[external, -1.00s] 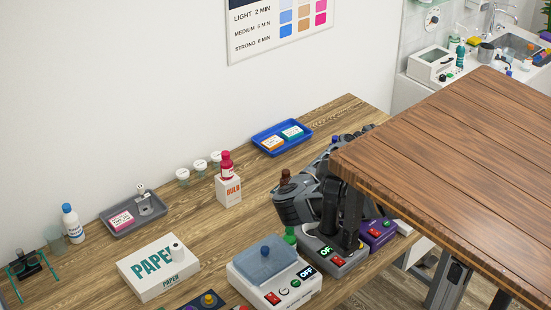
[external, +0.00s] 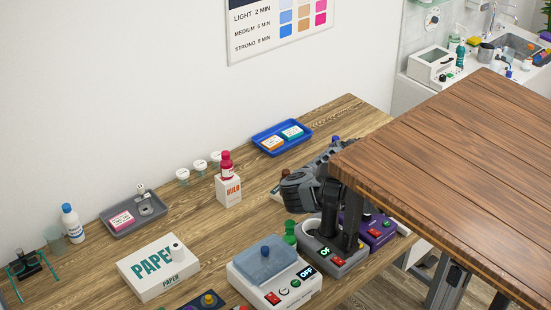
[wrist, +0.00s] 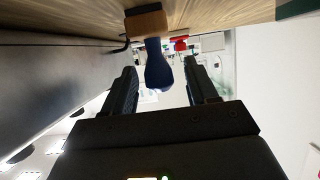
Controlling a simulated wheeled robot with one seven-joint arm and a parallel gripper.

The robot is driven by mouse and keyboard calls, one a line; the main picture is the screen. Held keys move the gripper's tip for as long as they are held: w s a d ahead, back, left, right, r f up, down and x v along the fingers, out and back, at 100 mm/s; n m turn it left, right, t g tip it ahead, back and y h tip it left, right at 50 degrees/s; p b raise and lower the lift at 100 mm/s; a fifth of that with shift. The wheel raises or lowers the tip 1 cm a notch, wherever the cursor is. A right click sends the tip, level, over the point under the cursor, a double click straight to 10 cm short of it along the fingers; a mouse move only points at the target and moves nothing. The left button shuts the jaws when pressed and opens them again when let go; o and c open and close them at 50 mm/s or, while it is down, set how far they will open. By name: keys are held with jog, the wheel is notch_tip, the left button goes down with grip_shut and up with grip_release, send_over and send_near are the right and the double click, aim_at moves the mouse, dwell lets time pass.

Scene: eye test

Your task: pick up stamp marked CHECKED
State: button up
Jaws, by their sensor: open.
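A stamp with a rounded blue handle (wrist: 157,66) and a wooden base (wrist: 146,23) shows in the wrist view, upside down in that picture. My gripper (wrist: 160,78) is open, with one dark finger on each side of the blue handle. I cannot tell whether either finger touches it. No marking on the stamp can be read. In the external view a small blue knob (external: 336,139), likely the same handle, shows just beyond my gripper (external: 332,150). The stamp's base is hidden there by my arm and the dark tabletop.
A blue tray (external: 257,140) lies behind, left of my gripper. The raised dark tabletop (external: 450,150) overhangs at right. A BULB box (external: 229,190) stands left.

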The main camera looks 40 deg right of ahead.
jog(key=shift+d, duration=0.15)
jog(key=c, duration=1)
jog(key=shift+c, duration=0.2)
jog(key=shift+r, duration=0.1)
